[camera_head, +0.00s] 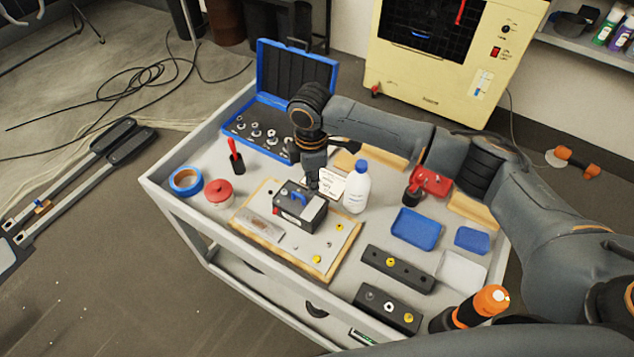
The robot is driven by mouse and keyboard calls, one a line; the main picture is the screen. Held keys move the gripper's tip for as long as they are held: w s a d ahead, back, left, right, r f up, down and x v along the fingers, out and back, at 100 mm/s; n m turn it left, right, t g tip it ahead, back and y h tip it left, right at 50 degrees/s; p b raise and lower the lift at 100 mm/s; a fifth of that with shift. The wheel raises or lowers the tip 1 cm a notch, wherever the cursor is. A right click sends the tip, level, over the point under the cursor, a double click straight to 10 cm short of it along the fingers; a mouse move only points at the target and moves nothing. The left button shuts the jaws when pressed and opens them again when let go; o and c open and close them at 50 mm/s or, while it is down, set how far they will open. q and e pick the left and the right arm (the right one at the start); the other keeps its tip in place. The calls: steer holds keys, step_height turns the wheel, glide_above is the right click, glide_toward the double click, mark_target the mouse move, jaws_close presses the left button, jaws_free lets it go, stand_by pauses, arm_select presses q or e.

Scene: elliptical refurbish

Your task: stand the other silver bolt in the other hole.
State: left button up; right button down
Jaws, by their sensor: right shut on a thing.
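My right gripper (313,183) reaches in from the right and points down just behind and above a black box with a blue handle (290,212). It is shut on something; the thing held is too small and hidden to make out. The box stands on a wood-edged board (345,243). A small silver piece (328,243) and yellow pieces (316,259) are on the board. A black block (372,299) at the front holds a silver bolt head (389,307) and a yellow one (408,317). My left gripper is not in view.
A white bottle (357,188) stands close right of the gripper. An open blue case (262,100) with several silver pieces lies behind. Blue trays (416,229) and another black block (398,270) are right.

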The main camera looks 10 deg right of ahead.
steer(key=shift+s+d+f+b, duration=0.15)
steer(key=shift+s+f+b, duration=0.1)
steer(key=shift+b, duration=0.1)
steer(key=shift+f, duration=0.25)
steer(key=shift+w+f+b, duration=0.15)
steer(key=shift+f+b, duration=0.8)
steer(key=shift+b, duration=0.3)
steer(key=shift+f+b, duration=0.85)
steer(key=shift+b, duration=0.15)
steer(key=shift+f, duration=0.85)
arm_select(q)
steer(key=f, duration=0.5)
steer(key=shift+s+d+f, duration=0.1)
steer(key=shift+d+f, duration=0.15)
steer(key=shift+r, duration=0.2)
arm_select(e)
steer(key=shift+r+p, duration=0.2)
steer(key=shift+p, duration=0.25)
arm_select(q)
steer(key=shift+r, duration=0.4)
